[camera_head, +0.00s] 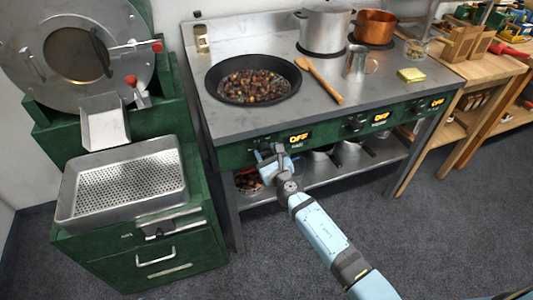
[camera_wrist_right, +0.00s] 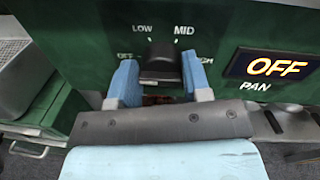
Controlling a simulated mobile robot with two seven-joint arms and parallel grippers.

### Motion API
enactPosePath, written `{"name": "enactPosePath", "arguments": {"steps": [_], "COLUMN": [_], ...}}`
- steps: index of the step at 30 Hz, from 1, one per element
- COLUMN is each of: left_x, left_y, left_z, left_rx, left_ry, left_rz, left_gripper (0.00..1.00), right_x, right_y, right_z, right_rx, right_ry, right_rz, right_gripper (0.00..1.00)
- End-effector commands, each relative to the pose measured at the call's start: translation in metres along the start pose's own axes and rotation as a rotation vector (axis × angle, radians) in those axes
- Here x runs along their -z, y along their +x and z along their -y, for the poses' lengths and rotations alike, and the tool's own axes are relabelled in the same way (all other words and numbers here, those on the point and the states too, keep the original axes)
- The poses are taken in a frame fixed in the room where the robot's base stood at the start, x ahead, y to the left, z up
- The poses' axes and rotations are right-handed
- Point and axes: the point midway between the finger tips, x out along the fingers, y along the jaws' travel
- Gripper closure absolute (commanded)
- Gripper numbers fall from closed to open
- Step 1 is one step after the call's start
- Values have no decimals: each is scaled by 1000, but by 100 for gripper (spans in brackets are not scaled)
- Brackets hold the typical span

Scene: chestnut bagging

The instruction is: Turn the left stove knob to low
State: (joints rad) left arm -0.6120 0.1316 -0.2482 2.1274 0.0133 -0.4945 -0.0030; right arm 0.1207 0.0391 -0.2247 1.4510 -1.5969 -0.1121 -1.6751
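The left stove knob (camera_wrist_right: 160,64) is black and sits on the green front panel, with LOW and MID printed above it and OFF to its left. The display (camera_wrist_right: 273,66) beside it reads OFF, over the label PAN; it also shows in the head view (camera_head: 299,138). My right gripper (camera_wrist_right: 160,78) has its two blue fingers on either side of this knob. I cannot tell whether both fingers touch it. In the head view my right gripper (camera_head: 268,160) is at the panel's left end and hides most of the knob. My left gripper is not in view.
A black pan (camera_head: 252,100) of chestnuts sits above the panel, with a wooden spoon (camera_head: 322,82) beside it. More knobs and OFF displays (camera_head: 380,118) run to the right. A perforated metal tray (camera_head: 180,190) stands left. A lower shelf (camera_head: 320,172) lies beneath the panel.

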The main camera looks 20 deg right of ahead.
Motion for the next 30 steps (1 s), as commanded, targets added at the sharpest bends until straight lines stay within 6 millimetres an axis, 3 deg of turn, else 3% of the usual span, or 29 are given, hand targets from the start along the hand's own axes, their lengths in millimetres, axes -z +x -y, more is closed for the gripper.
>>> {"name": "enactPosePath", "arguments": {"steps": [14, 30], "left_x": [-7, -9], "left_y": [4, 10], "left_z": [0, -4], "left_rx": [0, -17], "left_ry": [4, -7], "left_rz": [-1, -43], "left_gripper": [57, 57], "right_x": [2, 5], "right_y": [0, 0], "right_z": [2, 3], "right_rx": [3, 11], "right_ry": [100, 573], "right_rz": [8, 42], "right_gripper": [79, 79]}}
